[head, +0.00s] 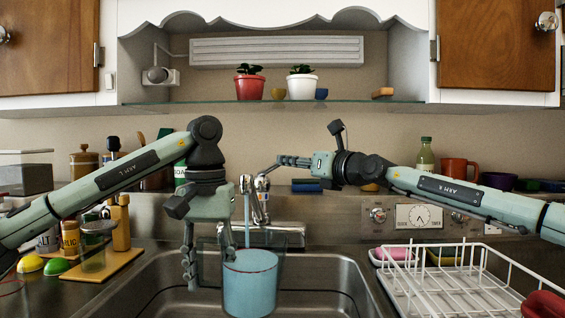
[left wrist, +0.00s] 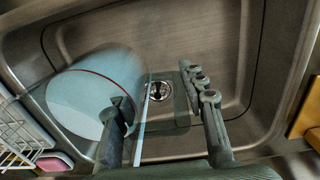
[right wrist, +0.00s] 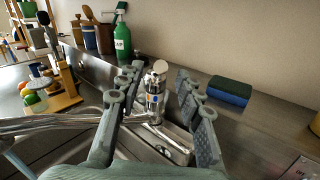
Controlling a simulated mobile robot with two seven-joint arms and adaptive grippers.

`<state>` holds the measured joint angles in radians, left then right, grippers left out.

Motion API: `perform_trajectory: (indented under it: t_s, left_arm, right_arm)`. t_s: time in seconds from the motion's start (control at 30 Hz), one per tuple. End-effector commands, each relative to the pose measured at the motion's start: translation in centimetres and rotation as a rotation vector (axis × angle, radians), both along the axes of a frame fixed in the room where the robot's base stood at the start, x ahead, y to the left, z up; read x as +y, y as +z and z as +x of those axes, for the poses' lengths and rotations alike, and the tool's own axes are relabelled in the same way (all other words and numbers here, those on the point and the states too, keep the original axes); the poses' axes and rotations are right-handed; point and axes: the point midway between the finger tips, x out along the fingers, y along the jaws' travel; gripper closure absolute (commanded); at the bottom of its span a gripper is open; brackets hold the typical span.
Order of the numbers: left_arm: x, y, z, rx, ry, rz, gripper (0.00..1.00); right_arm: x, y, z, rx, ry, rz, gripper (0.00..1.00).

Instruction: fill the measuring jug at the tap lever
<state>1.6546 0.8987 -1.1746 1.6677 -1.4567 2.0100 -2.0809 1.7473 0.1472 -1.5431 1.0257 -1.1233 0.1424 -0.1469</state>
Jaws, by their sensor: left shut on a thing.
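The clear measuring jug (head: 251,288) stands upright over the sink, holding blue water that reaches close to a thin red line. It also shows in the left wrist view (left wrist: 88,92). My left gripper (head: 208,258) is shut on the jug's left side. A thin water stream (head: 247,222) runs from the tap (head: 258,198) down to the jug. My right gripper (head: 282,161) is open by the top of the tap. In the right wrist view, its fingers stand either side of the tap lever (right wrist: 160,68), with gaps; contact is not visible.
The steel sink (head: 315,292) surrounds the jug; its drain (left wrist: 159,91) shows. A white dish rack (head: 440,285) stands right. Jars and a wooden board (head: 100,268) stand left. A blue-green sponge (head: 307,185) lies behind the tap.

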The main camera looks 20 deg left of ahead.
Motion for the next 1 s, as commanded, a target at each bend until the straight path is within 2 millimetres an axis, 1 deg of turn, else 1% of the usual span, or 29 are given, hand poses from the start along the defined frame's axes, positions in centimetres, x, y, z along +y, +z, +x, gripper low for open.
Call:
perform_trajectory:
  t_s: [0.03, 0.1, 0.2, 0.37, 0.53, 0.83, 0.87, 1.0]
  left_arm:
    - [0.0, 0.2, 0.0, -0.004, 0.0, -0.002, 1.0]
    - [0.0, 0.2, 0.0, -0.004, 0.0, -0.002, 1.0]
    - [0.0, 0.2, 0.0, -0.004, 0.0, -0.002, 1.0]
    - [0.0, 0.2, 0.0, -0.004, 0.0, -0.002, 1.0]
    - [0.0, 0.2, 0.0, -0.004, 0.0, -0.002, 1.0]
    - [0.0, 0.2, 0.0, -0.004, 0.0, -0.002, 1.0]
    - [0.0, 0.2, 0.0, -0.004, 0.0, -0.002, 1.0]
    - [0.0, 0.2, 0.0, -0.004, 0.0, -0.002, 1.0]
  right_arm:
    - [0.8, 0.0, 0.5, 0.004, 0.001, 0.006, 0.64]
    - [1.6, -0.3, 1.1, 0.009, 0.001, 0.006, 0.64]
    - [2.4, 0.1, 1.7, 0.002, 0.0, 0.004, 0.64]
    - [3.4, 0.1, 2.4, 0.001, 0.0, 0.002, 0.64]
    - [3.8, -0.1, 2.8, 0.004, 0.0, 0.002, 0.64]
    - [3.8, -0.1, 2.8, 0.002, 0.001, 0.001, 0.64]
    - [3.8, -0.1, 2.8, 0.002, 0.001, 0.001, 0.66]
    - [3.8, -0.1, 2.8, 0.002, 0.001, 0.001, 0.84]
